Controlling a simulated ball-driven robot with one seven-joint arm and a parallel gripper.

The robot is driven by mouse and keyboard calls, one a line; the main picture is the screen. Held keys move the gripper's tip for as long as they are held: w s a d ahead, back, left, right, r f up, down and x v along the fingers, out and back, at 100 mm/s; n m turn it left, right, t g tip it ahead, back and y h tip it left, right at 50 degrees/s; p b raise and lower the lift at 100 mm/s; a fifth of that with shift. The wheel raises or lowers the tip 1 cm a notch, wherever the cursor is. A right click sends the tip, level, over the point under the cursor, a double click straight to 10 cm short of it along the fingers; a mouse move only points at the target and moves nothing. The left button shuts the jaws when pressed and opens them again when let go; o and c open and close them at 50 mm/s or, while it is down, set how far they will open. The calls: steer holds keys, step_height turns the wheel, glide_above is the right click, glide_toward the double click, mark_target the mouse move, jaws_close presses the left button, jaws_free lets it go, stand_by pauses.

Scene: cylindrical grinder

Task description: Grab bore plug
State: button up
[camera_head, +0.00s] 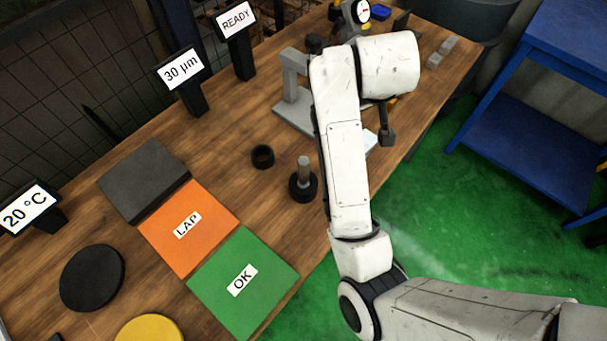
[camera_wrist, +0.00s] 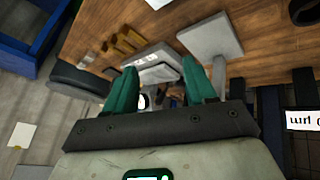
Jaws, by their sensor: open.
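A grey upright cylinder in a black round base, which looks like the bore plug (camera_head: 304,168), stands on the wooden bench in the head view, just left of my arm. A separate black ring (camera_head: 262,157) lies to its upper left. My gripper (camera_wrist: 163,82) shows in the wrist view with its two green fingers apart and nothing between them. It is away from the plug. In the head view my arm hides most or all of the gripper. I cannot make out the plug in the wrist view.
A grey stand (camera_head: 291,100) is on the bench behind the plug. A dark grey block (camera_head: 145,180), an orange LAP pad (camera_head: 170,240) and a green OK pad (camera_head: 265,265) lie front left. Signs line the back edge. A blue shelf (camera_head: 520,125) stands at right over green floor.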

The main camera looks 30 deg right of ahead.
steer(key=w+a+g+y, duration=0.1)
steer(key=a+g+y, duration=0.1)
steer(key=a, duration=0.5)
steer(key=g+y, duration=0.2)
steer(key=g, duration=0.1)
glide_above(303, 168)
steer(key=w, duration=0.2)
steer(key=shift+s+d+f, duration=0.25)
steer(key=shift+d+f, duration=0.05)
steer(key=shift+d, duration=0.1)
steer(key=shift+s+a+f+y, duration=0.1)
steer(key=shift+a+f+y, duration=0.05)
steer(key=shift+a+y, duration=0.15)
step_height(303, 168, down, 5)
steer(key=shift+f, duration=0.1)
steer(key=shift+s+d+f+p, duration=0.1)
steer(key=shift+f+p, duration=0.3)
steer(key=shift+f, duration=1)
steer(key=shift+s+d+f+p, duration=0.1)
steer(key=shift+f+p, duration=0.25)
steer(key=shift+f, duration=1)
jaws_close()
steer(key=shift+w, duration=0.1)
